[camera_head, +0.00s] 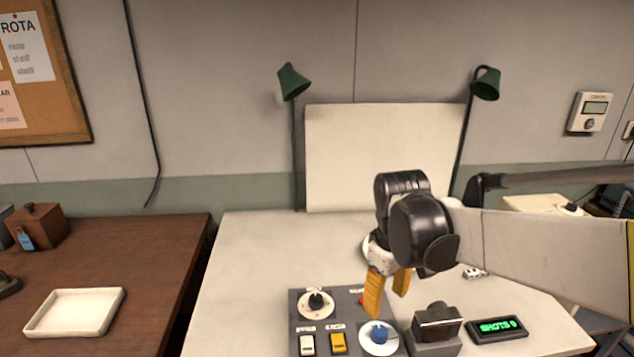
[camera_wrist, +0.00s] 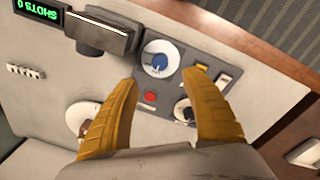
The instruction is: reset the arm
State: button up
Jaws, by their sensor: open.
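My gripper (camera_head: 388,292) has yellow fingers and hangs above the white table, just behind a grey control panel (camera_head: 327,324). The fingers are spread apart with nothing between them; in the wrist view my gripper (camera_wrist: 165,112) shows the same gap. The panel carries a black knob (camera_head: 316,300), a blue knob (camera_head: 379,335), a white switch (camera_head: 307,345) and a yellow switch (camera_head: 338,343). A red button (camera_wrist: 149,97) shows between the fingers in the wrist view. My arm reaches in from the right and hides part of the table.
A dark camera-like device (camera_head: 437,325) and a green-lit display (camera_head: 497,328) stand right of the panel. Two green lamps (camera_head: 293,82) (camera_head: 486,84) flank a cream backdrop board (camera_head: 383,150). A white tray (camera_head: 74,312) lies on the brown table at left. The white table's left part is clear.

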jog(key=s+r+m+t, duration=0.3)
jog(key=s+m+t, duration=0.3)
jog(key=s, duration=0.5)
jog(key=shift+s+d+t, duration=0.2)
jog(key=shift+s+t, duration=0.1)
jog(key=shift+s, duration=0.1)
